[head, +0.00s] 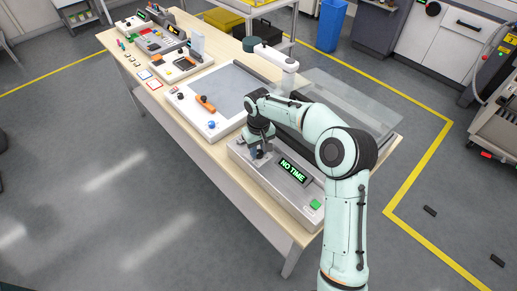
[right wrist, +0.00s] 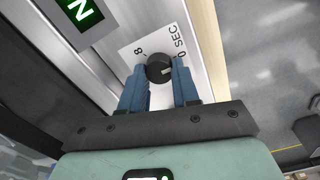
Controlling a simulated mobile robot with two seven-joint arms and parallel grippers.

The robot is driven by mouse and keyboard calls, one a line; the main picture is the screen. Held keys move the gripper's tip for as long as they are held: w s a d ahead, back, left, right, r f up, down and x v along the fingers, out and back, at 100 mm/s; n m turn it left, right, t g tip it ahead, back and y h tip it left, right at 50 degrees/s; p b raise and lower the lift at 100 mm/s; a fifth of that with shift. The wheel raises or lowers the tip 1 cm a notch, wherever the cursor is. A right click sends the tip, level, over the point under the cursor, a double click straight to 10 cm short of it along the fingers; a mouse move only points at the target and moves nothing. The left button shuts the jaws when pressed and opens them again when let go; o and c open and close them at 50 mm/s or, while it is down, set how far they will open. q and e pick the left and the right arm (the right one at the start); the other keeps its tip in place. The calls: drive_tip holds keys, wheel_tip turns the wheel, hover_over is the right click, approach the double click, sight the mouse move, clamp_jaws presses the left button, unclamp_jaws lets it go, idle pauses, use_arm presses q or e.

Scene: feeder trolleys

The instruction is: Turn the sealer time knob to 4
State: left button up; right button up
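The sealer (head: 240,160) is a pale box at the near end of the bench, and its green-lit display (head: 293,171) reads "NO TIME". In the right wrist view the time knob (right wrist: 159,68) is round and black with a white pointer mark. The mark faces the "0 SEC" end of the printed scale, and an "8" stands on its other side. My right gripper (right wrist: 160,75) has its blue fingers apart, one on each side of the knob; contact is unclear. In the head view the right gripper (head: 259,154) covers the knob. My left gripper is not in view.
A green button (head: 315,204) sits at the sealer's near corner. A white board with an orange handle (head: 205,104) and several small devices line the bench to the left. A clear sheet (head: 345,100) lies behind my right arm.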

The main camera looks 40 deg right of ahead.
clamp_jaws()
drive_tip(key=shift+m, duration=0.3)
drive_tip(key=m, duration=1.1)
drive_tip(key=shift+s+d+m+p, duration=0.1)
drive_tip(key=shift+m+p, duration=0.3)
drive_tip(key=m, duration=0.5)
drive_tip(key=shift+s+r+p, duration=0.1)
drive_tip(key=shift+p, duration=0.3)
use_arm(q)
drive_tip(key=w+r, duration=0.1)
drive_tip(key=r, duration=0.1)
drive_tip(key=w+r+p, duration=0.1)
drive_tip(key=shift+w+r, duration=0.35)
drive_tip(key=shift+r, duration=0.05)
use_arm(e)
drive_tip(key=m, duration=0.6)
drive_tip(key=shift+s, duration=0.1)
drive_tip(key=shift+m, duration=0.3)
